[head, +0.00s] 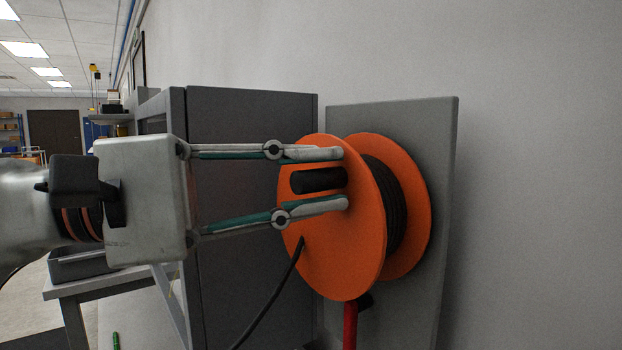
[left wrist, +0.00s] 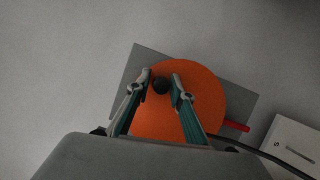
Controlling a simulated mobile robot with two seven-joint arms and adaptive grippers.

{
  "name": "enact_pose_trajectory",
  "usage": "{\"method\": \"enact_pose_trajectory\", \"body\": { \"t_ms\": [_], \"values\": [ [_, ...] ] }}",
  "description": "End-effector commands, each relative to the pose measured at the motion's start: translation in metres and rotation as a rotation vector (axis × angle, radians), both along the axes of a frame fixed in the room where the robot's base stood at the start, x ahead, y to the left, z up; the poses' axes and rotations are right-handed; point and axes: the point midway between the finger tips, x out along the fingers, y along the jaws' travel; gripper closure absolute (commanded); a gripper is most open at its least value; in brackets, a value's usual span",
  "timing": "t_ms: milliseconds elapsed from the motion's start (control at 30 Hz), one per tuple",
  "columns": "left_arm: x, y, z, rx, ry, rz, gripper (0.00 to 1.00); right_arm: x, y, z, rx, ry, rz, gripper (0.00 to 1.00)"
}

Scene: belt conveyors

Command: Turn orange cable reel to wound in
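The orange cable reel (head: 335,245) is mounted on a grey board against the wall, with black cable (head: 385,205) wound between its two discs. A black crank handle (head: 318,180) sticks out from the front disc. My left gripper (head: 345,178) is open, with one finger above the handle and one below it, and gaps show on both sides. In the left wrist view the round end of the handle (left wrist: 161,86) lies between the fingers in front of the orange disc (left wrist: 205,95). A loose cable end (head: 275,295) hangs from the disc. My right gripper is not in view.
A grey board (head: 445,150) backs the reel. A dark grey cabinet (head: 250,110) stands behind and left of it. A red part (head: 350,325) shows below the reel. A light table (head: 110,282) is at lower left. The wall to the right is bare.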

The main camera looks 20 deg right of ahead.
Motion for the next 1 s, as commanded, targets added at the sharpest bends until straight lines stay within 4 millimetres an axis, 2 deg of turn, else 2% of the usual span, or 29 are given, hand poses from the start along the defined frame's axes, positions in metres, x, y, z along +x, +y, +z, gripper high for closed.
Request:
{"method": "enact_pose_trajectory", "body": {
  "t_ms": [200,333,800,1000],
  "values": [
    [0.000,0.001,0.000,0.000,0.001,0.000,0.78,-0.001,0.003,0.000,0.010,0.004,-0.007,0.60],
    [0.002,0.012,-0.001,-0.001,0.001,0.002,0.78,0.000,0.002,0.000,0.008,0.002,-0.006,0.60],
    [0.004,0.099,-0.007,0.001,0.002,0.003,0.78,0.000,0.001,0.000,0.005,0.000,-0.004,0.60],
    [0.005,0.117,-0.008,0.000,0.001,0.001,0.78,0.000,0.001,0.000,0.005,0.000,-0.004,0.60]
  ]
}}
